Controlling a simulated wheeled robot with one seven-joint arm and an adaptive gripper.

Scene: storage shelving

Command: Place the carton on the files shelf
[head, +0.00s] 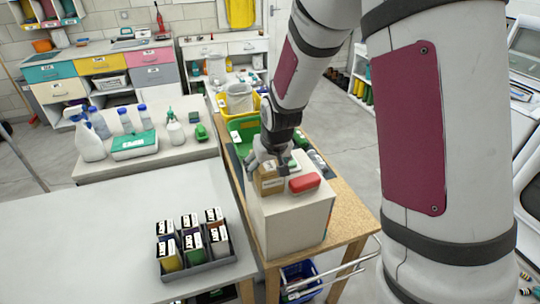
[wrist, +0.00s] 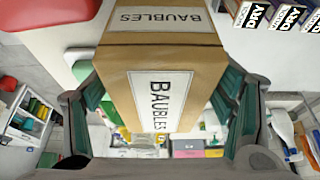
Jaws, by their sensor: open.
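The carton is a brown cardboard box (head: 268,184) standing on top of a white block-like unit (head: 290,226) on the wooden table. In the wrist view the carton (wrist: 160,55) fills the upper middle, with white "BAUBLES" labels on two faces. My gripper (head: 268,160) is over the carton, partly hiding it in the head view. In the wrist view my gripper (wrist: 163,112) is open, with one green-padded finger on each side of the carton; whether the pads touch it I cannot tell. I cannot identify a files shelf in either view.
A red item (head: 304,183) lies close beside the carton. Green (head: 250,133) and yellow bins stand behind. A grey divided tray (head: 207,263) of labelled packs sits on the left table, which has clear space (head: 130,215). Bottles stand on the table behind.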

